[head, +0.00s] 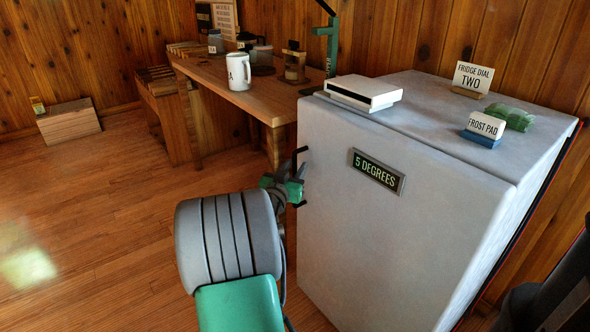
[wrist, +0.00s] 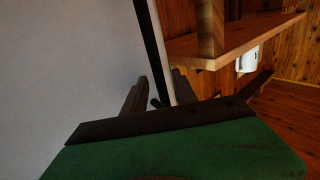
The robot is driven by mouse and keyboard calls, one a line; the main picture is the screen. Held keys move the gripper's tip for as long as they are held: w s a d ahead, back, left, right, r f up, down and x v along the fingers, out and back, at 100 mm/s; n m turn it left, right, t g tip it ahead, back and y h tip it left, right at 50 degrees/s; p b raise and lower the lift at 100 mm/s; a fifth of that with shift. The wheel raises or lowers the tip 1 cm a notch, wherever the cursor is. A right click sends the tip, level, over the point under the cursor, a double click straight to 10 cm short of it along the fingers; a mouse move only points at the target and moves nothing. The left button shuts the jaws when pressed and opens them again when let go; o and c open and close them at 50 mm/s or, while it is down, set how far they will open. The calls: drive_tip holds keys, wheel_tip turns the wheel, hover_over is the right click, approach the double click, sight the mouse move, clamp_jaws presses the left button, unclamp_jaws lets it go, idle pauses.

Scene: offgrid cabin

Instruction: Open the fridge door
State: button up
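The fridge (head: 400,220) is a pale grey box at the right of the head view, with a "5 DEGREES" plate (head: 378,171) on its front. Its door looks shut. A black bar handle (head: 301,154) stands at the front's left edge. My gripper (head: 291,174) is at this handle, partly overlapping it. In the wrist view, the fingers of my gripper (wrist: 196,90) are spread apart, one close to the pale fridge face (wrist: 75,65). A dark strip (wrist: 151,45) runs down between them. I cannot tell whether either finger touches the handle.
A wooden table (head: 235,93) with a white mug (head: 238,71) stands behind and left of the fridge. A white box (head: 362,92), two signs and a green pad (head: 511,117) sit on the fridge top. The floor at left is clear.

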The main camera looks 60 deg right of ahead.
drive_tip(key=shift+d, duration=0.2)
drive_tip(key=shift+c, duration=0.5)
drive_tip(key=c, duration=0.6)
clamp_jaws()
